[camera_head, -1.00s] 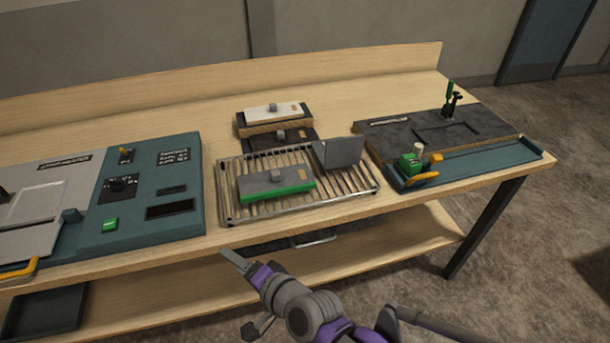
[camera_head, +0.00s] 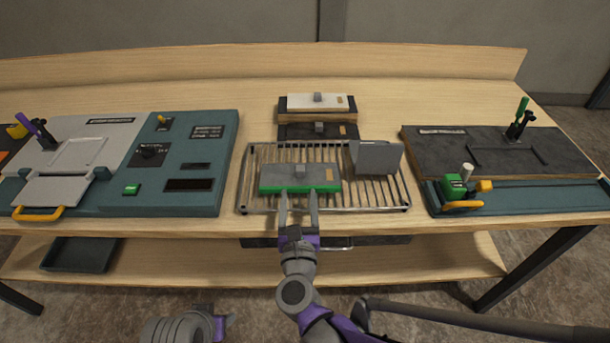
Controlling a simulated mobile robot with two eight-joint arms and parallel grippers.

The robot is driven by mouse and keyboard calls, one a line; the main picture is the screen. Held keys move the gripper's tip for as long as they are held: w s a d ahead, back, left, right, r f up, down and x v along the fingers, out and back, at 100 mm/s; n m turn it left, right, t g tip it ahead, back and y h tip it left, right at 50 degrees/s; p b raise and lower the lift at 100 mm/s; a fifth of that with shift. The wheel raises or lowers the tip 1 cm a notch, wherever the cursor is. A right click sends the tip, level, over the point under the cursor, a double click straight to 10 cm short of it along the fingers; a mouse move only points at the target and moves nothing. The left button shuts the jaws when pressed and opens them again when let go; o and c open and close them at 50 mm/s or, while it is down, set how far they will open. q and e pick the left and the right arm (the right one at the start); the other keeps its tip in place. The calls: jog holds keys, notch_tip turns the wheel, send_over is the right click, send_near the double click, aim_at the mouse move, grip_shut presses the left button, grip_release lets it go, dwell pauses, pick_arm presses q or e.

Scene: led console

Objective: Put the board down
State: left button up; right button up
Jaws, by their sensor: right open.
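The grey board with a green edge (camera_head: 300,182) lies flat on the slatted metal rack (camera_head: 380,202). A small grey block stands on its top. My right gripper (camera_head: 298,196) is open at the board's front edge, with its two fingers apart and pointing at the board. Whether the fingertips touch the board or reach over it I cannot tell. Part of what looks like my left arm shows at the bottom edge, but its gripper is not seen.
A grey upright plate (camera_head: 376,158) stands on the rack's right part. Behind are a white-topped board (camera_head: 335,103) and a dark one (camera_head: 295,132). A teal console (camera_head: 215,150) stands left, a dark slab fixture (camera_head: 440,150) right. Bare table (camera_head: 262,110) shows between.

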aim_at(300, 172)
jog(key=w, duration=0.7)
jog(key=shift+w+d+p, duration=0.25)
jog(key=shift+w+p, duration=0.05)
jog(key=shift+w, duration=0.1)
jog(key=shift+s+r, duration=0.1)
jog(key=shift+c, duration=0.3)
grip_shut()
